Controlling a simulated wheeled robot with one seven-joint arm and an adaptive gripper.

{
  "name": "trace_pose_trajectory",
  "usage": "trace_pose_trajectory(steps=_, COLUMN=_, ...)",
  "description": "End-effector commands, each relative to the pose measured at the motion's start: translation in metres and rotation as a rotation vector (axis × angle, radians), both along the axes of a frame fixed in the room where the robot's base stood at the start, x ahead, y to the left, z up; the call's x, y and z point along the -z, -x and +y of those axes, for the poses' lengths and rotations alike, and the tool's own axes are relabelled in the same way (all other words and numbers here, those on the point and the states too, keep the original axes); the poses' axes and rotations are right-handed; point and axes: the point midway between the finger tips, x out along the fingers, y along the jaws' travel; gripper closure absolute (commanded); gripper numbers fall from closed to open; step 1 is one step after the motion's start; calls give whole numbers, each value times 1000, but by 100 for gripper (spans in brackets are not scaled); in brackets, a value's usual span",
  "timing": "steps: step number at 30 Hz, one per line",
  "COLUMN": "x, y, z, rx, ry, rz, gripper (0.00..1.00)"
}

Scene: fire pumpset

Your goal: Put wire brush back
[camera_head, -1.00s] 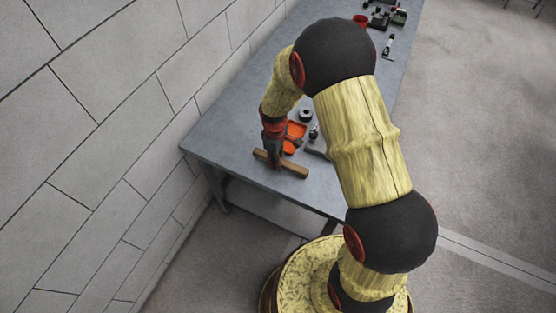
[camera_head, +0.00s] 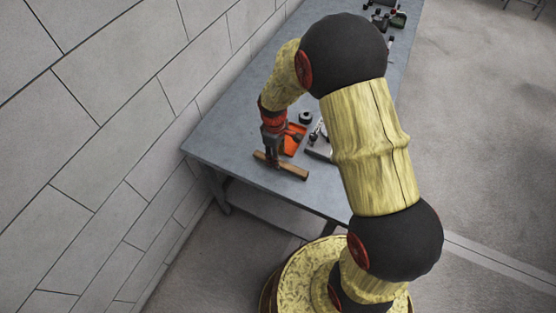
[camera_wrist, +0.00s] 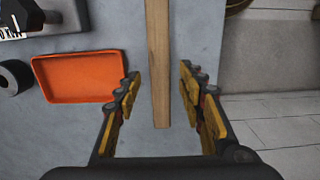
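The wire brush, seen as a long brown wooden bar (camera_head: 288,169), lies on the grey table (camera_head: 228,135) near its front edge. In the wrist view its wooden handle (camera_wrist: 158,60) runs down between my fingers, with a gap on both sides. Its bristles do not show. My gripper (camera_wrist: 160,100) is open around the handle; it also shows in the head view (camera_head: 273,158), over the bar. An orange tray (camera_wrist: 82,77) lies beside the brush and looks empty in the wrist view.
A dark roll (camera_wrist: 14,77) and a dark tool with a white label (camera_wrist: 20,18) lie near the tray. More tools (camera_head: 384,18) stand at the table's far end. The block wall (camera_head: 130,110) borders the table's left side. The table edge is close to the brush.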

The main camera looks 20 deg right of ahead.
Motion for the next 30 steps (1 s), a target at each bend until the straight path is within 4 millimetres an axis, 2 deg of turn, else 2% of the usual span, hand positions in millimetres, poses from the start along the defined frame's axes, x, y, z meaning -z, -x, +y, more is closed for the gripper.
trace_pose_trajectory(steps=1, x=-15, y=-1, z=1, rx=0, ry=0, rz=-4, gripper=60)
trace_pose_trajectory(steps=6, x=-48, y=-2, z=2, rx=0, ry=-1, rz=-2, gripper=60)
trace_pose_trajectory(steps=10, x=-67, y=-3, z=2, rx=0, ry=0, rz=-1, gripper=60)
trace_pose_trajectory(steps=16, x=-84, y=-3, z=3, rx=4, ry=-1, rz=-4, gripper=60)
trace_pose_trajectory(steps=19, x=-106, y=-1, z=2, rx=35, ry=-1, rz=-31, gripper=60)
trace_pose_trajectory(steps=23, x=-162, y=12, z=0, rx=128, ry=-9, rz=-103, gripper=60)
trace_pose_trajectory(steps=27, x=-232, y=44, z=-4, rx=269, ry=-31, rz=-202, gripper=60)
trace_pose_trajectory(steps=30, x=-273, y=74, z=-6, rx=370, ry=-54, rz=-270, gripper=60)
